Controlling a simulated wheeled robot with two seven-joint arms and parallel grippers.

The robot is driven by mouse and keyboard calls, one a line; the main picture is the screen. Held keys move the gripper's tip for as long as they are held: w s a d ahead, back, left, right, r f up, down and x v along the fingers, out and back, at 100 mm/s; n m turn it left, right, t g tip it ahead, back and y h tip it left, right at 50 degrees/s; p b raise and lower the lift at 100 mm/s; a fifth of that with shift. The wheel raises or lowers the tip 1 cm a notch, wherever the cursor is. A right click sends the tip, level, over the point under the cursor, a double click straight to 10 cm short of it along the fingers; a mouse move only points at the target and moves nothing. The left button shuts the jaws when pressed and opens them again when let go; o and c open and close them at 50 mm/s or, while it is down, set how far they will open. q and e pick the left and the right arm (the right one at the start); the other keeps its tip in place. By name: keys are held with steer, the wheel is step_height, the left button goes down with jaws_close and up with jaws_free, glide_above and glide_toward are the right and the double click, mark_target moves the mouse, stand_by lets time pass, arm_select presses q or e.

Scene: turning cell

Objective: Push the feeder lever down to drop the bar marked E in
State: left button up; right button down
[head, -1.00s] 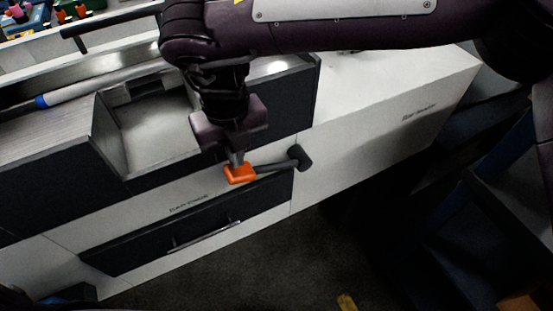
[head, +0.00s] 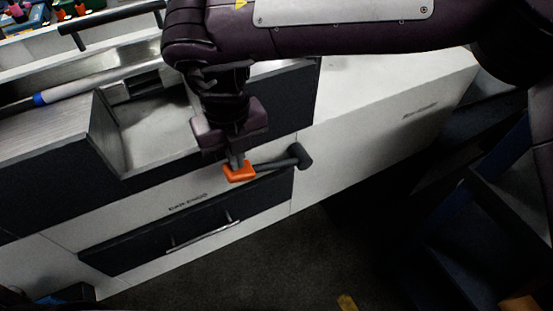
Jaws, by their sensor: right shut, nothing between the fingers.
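The feeder lever has a dark arm (head: 275,164) that runs from a dark pivot knob at the cabinet front to an orange end piece (head: 240,174). It lies nearly level, its orange end slightly lower in the picture. My right gripper (head: 237,163) points down with its fingers shut and empty, right at the top of the orange end. It looks in contact, but I cannot be sure. A long grey bar with a blue end band (head: 40,99) lies in the channel at the left. No letter E is readable on it. My left gripper is not in view.
A drawer front with a metal handle (head: 203,235) sits below the lever. A recessed pale tray (head: 155,132) opens behind the gripper. A white cabinet (head: 375,115) stands to the right.

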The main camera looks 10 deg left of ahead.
steer(key=shift+f, duration=0.55)
